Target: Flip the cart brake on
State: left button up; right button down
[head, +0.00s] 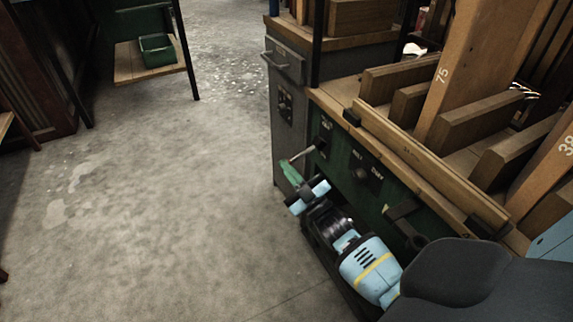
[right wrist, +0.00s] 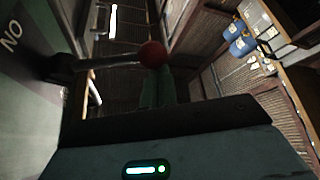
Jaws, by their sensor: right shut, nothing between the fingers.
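The brake lever is a grey rod (head: 300,155) sticking out from the green front panel (head: 345,160) of the cart or bench. In the right wrist view the lever (right wrist: 105,62) runs from a dark mount on the panel to a red ball knob (right wrist: 152,54). My right gripper (head: 289,170) has green fingers, shut and empty, just below the lever in the head view. In the right wrist view its fingertips (right wrist: 158,80) reach up to the knob; I cannot tell whether they touch it. The knob is not clear in the head view. My left gripper is not in view.
A dark handle (head: 402,212) and a round knob (head: 360,174) are also on the panel. Wooden boards (head: 460,70) stand in slots above it. A grey cabinet (head: 285,110) adjoins on the far side. Open concrete floor (head: 150,220) lies to the left.

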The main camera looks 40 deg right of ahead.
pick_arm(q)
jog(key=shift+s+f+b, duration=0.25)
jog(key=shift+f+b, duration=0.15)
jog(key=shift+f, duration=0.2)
pick_arm(e)
jog(key=shift+d+f, duration=0.25)
jog(key=shift+f, duration=0.6)
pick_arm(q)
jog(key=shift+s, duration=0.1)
pick_arm(e)
jog(key=shift+s, duration=0.1)
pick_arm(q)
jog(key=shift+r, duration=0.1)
